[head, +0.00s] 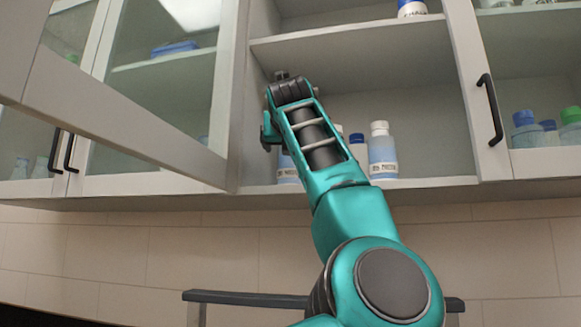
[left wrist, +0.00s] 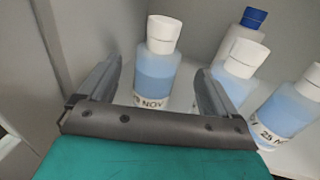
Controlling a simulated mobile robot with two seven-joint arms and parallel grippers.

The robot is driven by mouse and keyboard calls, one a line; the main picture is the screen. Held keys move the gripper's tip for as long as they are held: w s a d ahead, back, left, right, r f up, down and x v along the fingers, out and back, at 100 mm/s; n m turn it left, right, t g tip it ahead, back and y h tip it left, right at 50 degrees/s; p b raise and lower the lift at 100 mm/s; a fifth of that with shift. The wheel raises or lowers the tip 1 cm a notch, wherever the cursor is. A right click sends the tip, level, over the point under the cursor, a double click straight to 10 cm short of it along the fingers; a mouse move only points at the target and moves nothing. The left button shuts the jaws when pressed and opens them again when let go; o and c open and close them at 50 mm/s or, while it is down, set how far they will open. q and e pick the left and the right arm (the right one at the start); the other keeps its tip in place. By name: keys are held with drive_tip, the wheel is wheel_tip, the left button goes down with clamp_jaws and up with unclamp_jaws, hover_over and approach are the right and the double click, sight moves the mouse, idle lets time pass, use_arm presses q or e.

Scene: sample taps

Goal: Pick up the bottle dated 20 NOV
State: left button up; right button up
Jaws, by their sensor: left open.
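In the left wrist view my left gripper (left wrist: 160,70) is open, with one finger on each side of a white-capped bottle of blue liquid (left wrist: 157,72). Its label ends in NOV; the day is partly covered by the gripper and hard to read. In the head view this bottle (head: 287,168) stands on the lower shelf, mostly hidden behind my left arm. My left gripper (head: 283,76) is at the cupboard opening there, its fingers mostly hidden. Another white-capped blue bottle (left wrist: 290,106), also labelled NOV, stands to the right and shows in the head view (head: 383,153).
A blue-capped bottle (left wrist: 241,35) and another white-capped bottle (left wrist: 240,70) stand close to the right finger. The cupboard's side wall is close on the left. An open door (head: 120,115) hangs at the left. The shelf above (head: 350,38) holds a bottle (head: 411,8).

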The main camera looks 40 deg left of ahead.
use_arm(q)
drive_tip(key=p+x, duration=0.1)
drive_tip(key=x, duration=0.3)
drive_tip(key=shift+a, duration=0.15)
drive_tip(key=shift+c, duration=0.4)
drive_tip(key=shift+r, duration=0.1)
drive_tip(key=c, duration=1.2)
